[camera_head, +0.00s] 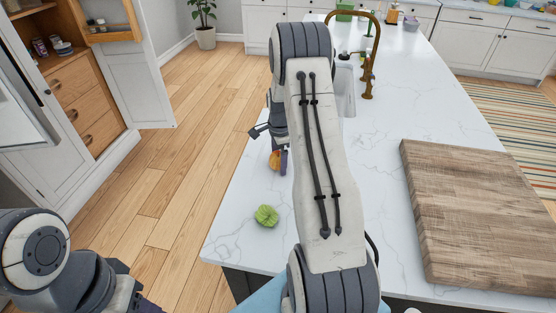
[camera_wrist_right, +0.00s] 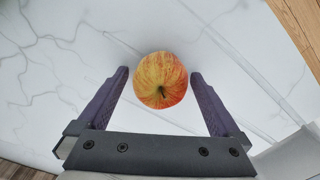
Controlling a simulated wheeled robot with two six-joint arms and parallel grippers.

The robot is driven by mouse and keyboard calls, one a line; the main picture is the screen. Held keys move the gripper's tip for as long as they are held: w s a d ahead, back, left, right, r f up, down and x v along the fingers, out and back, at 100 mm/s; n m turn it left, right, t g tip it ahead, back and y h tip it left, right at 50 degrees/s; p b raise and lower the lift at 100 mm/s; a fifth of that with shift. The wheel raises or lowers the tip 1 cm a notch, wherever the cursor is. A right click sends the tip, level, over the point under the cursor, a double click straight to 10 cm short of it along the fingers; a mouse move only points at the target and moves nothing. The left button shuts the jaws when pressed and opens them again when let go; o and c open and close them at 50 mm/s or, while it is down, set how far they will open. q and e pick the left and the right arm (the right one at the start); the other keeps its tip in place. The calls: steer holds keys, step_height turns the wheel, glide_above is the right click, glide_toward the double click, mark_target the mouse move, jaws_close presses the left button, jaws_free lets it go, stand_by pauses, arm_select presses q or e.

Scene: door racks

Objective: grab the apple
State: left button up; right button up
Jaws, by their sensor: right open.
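The red and yellow apple (camera_wrist_right: 161,80) sits on the white marble counter, stem toward the camera in the right wrist view. In the head view the apple (camera_head: 274,161) shows near the counter's left edge, partly hidden by my right gripper. My right gripper (camera_wrist_right: 160,75) is open, with one purple finger on each side of the apple. A gap shows between each finger and the apple, so it is not held. My left gripper (camera_head: 145,303) is only partly in view at the bottom left, away from the counter; its jaws cannot be made out.
A green, lumpy vegetable (camera_head: 266,215) lies on the counter nearer me. A thick wooden cutting board (camera_head: 480,210) covers the counter's right side. A brass faucet (camera_head: 369,58) and sink are at the back. Open wooden floor (camera_head: 190,130) lies to the left, beside an open cabinet door (camera_head: 140,75).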

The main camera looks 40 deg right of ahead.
steer(key=c, duration=1.3)
steer(key=shift+c, duration=0.2)
steer(key=shift+r, duration=0.15)
